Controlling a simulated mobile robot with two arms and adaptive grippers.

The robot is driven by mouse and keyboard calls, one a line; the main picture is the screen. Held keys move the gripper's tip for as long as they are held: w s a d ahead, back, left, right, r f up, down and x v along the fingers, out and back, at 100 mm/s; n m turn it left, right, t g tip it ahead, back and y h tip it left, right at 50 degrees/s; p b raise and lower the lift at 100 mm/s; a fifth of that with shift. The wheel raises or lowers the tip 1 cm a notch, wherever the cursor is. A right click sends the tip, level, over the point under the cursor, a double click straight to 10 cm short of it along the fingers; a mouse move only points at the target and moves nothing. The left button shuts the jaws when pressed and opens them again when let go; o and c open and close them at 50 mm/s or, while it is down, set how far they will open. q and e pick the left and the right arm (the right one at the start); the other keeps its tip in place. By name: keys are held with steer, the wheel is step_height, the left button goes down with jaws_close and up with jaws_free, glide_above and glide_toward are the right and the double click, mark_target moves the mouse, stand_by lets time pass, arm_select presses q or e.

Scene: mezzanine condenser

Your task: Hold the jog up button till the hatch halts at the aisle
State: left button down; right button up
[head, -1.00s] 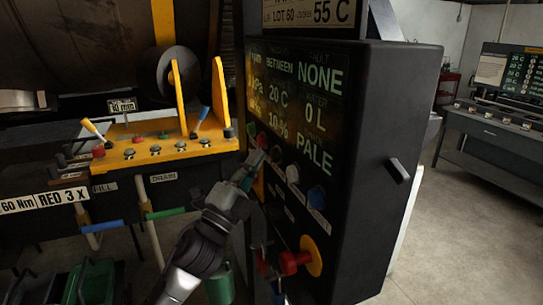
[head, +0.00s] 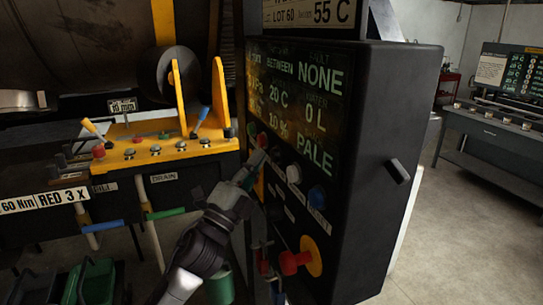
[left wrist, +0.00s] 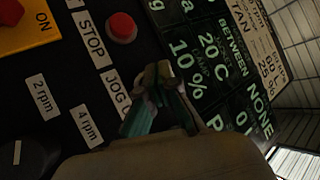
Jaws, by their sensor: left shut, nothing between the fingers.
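My left gripper (head: 259,160) is shut and empty, its tip at the button row on the dark control cabinet (head: 388,100). In the left wrist view the shut fingertips (left wrist: 160,74) are at the end of the JOG label (left wrist: 116,88), whose remaining words are hidden. The fingers cover the spot beside that label, so I cannot tell whether they touch a button. A red button (left wrist: 122,27) by the STOP label is clear of the fingers. The cabinet's display (head: 290,95) reads BETWEEN, NONE, 20 C and PALE. I cannot make out the hatch. My right gripper is not in view.
A white button (head: 294,174) and a blue button (head: 317,196) sit right of my gripper. A red knob on a yellow plate (head: 314,256) sticks out below. A yellow valve panel (head: 170,150) stands left. Open floor (head: 470,220) lies right, before a grey bench (head: 500,140).

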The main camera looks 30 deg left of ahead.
arm_select(q)
steer(key=shift+w+d, duration=0.2)
steer(key=shift+w+d, duration=0.25)
steer(key=shift+w, duration=0.05)
stand_by(0.8)
stand_by(1.4)
steer(key=shift+s, duration=0.1)
stand_by(1.4)
steer(key=shift+s+a, duration=0.55)
steer(key=shift+s+a, duration=1.6)
steer(key=shift+s, duration=0.3)
steer(key=shift+f, duration=0.1)
